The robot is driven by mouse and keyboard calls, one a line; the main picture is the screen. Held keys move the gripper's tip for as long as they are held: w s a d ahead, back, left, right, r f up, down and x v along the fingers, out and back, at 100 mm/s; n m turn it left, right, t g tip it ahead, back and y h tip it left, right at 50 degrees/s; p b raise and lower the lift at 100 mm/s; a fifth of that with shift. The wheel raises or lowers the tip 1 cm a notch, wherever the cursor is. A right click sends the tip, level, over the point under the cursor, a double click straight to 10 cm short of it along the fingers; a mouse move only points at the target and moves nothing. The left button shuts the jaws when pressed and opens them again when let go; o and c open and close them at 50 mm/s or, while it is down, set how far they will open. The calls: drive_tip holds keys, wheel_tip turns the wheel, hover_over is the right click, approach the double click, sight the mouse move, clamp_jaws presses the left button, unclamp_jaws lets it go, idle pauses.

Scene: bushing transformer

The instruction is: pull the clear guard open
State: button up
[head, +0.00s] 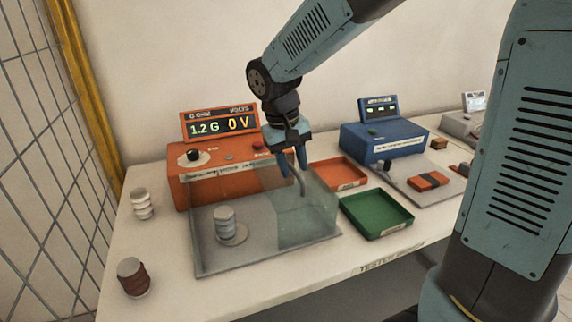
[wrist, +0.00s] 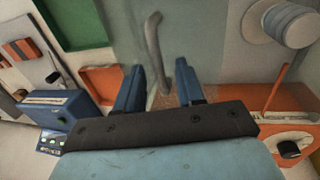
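The clear guard (head: 308,218) is a see-through box on a grey base plate in front of the orange tester. A grey ribbed bushing (head: 226,219) stands on the plate at its left part and also shows in the wrist view (wrist: 290,24). A bent grey handle (head: 299,186) rises at the guard's right part; it also shows in the wrist view (wrist: 153,42). My gripper (head: 293,168) points down at the handle. In the wrist view its blue fingers (wrist: 159,68) are apart, with the handle's lower end between them and gaps on both sides.
The orange tester (head: 200,186) reads "1.2 G 0 V" and stands behind the guard. A red tray (head: 337,174) and a green tray (head: 375,215) lie to the right, before a blue tester (head: 380,143). Loose bushings stand at the left (head: 142,205) and front left (head: 133,278).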

wheel_tip(320, 180, up, 14)
drive_tip(key=a, duration=0.2)
drive_tip(key=shift+s+a+f, duration=0.25)
drive_tip(key=shift+s+a, duration=0.05)
drive_tip(key=shift+s, duration=0.1)
drive_tip(key=shift+d, duration=0.1)
drive_tip(key=s+d+f+m+t+y, duration=0.1)
drive_tip(key=s+d+f+t, duration=0.1)
drive_tip(key=s+d, duration=0.5)
drive_tip(key=s+d+f+m+t+y, duration=0.1)
drive_tip(key=s+d+f+m+t, duration=0.1)
drive_tip(key=s+d, duration=0.5)
drive_tip(key=d+t, duration=0.1)
drive_tip(key=d, duration=0.4)
drive_tip(key=shift+f, duration=0.15)
drive_tip(key=shift+s, duration=0.1)
idle(1.4)
